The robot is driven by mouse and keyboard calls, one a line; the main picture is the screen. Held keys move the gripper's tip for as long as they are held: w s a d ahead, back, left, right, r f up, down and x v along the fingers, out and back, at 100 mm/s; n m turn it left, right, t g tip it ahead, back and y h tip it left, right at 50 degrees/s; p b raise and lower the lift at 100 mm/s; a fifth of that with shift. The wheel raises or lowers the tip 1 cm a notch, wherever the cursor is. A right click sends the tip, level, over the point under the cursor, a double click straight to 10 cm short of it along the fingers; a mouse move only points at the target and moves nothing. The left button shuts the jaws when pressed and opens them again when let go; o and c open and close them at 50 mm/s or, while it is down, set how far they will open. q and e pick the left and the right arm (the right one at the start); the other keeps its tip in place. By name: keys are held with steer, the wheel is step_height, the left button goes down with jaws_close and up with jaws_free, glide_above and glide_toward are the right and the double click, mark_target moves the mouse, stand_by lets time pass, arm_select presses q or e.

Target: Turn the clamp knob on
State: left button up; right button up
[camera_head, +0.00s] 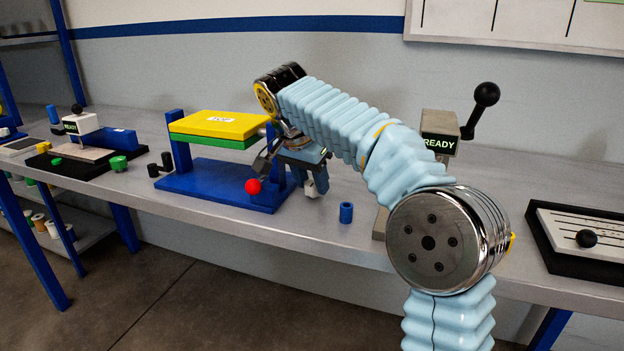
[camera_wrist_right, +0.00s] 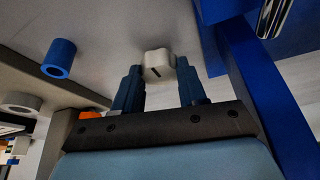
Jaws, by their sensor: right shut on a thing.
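A small white knob (camera_wrist_right: 158,66) with a short dark line on its face sits between the fingertips of my right gripper (camera_wrist_right: 160,78) in the right wrist view. The gripper is shut on it. In the head view my right gripper (camera_head: 308,175) points down just right of the blue stand (camera_head: 205,182), and a bit of the white knob (camera_head: 311,190) shows below its fingers. The rest of the knob and its mount are hidden. The stand carries a yellow-and-green block (camera_head: 218,125) between its posts. My left gripper is not in view.
A red ball (camera_head: 253,186) is at the stand's front. A blue cylinder (camera_head: 346,212) stands on the bench to the right. A "READY" box with a black-knobbed lever (camera_head: 475,112) stands behind my arm. A slider board (camera_head: 584,240) lies far right.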

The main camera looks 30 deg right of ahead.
stand_by(0.4)
steer(key=o, duration=1.1)
steer(key=shift+c, duration=0.2)
steer(key=shift+r, duration=0.1)
